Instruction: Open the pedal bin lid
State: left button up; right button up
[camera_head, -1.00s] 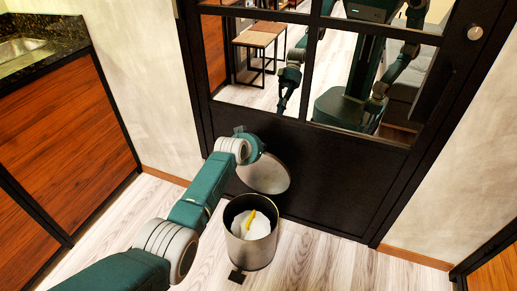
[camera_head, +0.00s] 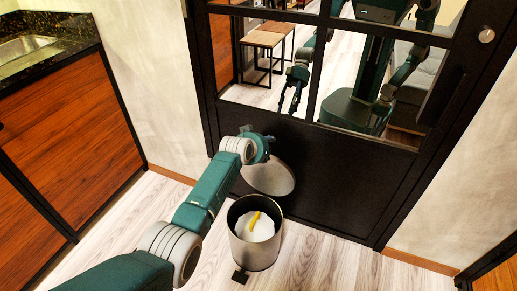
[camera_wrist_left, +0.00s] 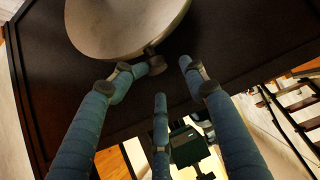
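The pedal bin (camera_head: 256,248) is a metal cylinder standing on the floor in front of the black door, with its pedal (camera_head: 240,275) at the near side. Its round lid (camera_head: 270,180) stands raised behind the rim, and the inside shows a white liner and a yellow item (camera_head: 254,220). My left gripper (camera_head: 262,146) is above and behind the lid, by the door. In the left wrist view the gripper (camera_wrist_left: 165,76) has its fingers spread and empty. One finger is close to the lid's (camera_wrist_left: 125,22) edge; contact is unclear. My right gripper shows only as a reflection.
The black door (camera_head: 335,185) with reflective panes rises right behind the bin. A wood-fronted counter (camera_head: 65,130) with a sink stands at the left. The floor (camera_head: 330,265) right of the bin is clear.

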pick_arm(q)
jog(key=v, duration=1.1)
jog(key=shift+s, duration=0.2)
pick_arm(e)
jog(key=shift+w, duration=0.1)
pick_arm(q)
jog(key=shift+a+f, duration=0.1)
